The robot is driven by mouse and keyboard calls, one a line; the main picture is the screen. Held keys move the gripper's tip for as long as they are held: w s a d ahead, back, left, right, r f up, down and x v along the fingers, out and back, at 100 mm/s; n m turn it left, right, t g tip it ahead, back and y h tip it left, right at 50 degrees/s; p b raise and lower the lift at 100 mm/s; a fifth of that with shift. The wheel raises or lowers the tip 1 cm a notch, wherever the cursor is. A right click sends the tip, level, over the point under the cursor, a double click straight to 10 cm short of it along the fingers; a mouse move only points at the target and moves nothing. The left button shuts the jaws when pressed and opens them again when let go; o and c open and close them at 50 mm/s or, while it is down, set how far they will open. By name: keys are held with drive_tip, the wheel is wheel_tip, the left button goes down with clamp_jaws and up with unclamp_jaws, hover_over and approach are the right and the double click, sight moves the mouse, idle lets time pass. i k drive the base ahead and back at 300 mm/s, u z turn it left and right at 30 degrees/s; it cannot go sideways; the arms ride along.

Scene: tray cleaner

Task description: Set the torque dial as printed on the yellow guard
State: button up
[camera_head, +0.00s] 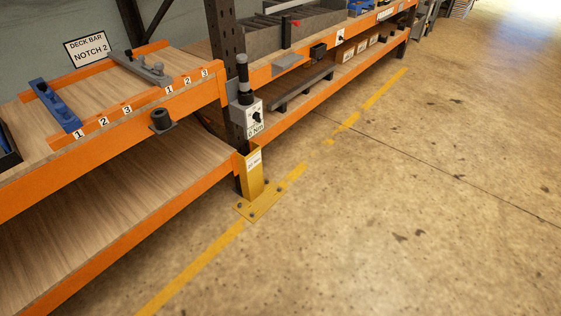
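The torque dial is a small black knob (256,116) on the front of a light grey box (246,120) fixed at the dark rack post. Small marks surround the knob, and a label below it seems to read "0 Nm". A black and grey cylinder (243,80) stands up on top of the box. The yellow guard (251,178) stands at the foot of the same post, below the box, on a yellow base plate. A small white label (254,160) is on the guard; its print is too small to read. My gripper is not in view.
Orange rack beams (105,128) carry wooden shelves. A "DECK BAR NOTCH 2" sign (89,49), a blue bar (55,106) and a grey bar (137,69) are at the upper left. A black round part (161,121) juts from the beam. The concrete floor (400,200) at right is clear.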

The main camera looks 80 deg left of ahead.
sight(257, 116)
drive_tip(key=z, duration=0.05)
drive_tip(key=i, duration=1.45)
drive_tip(key=u, duration=3.4)
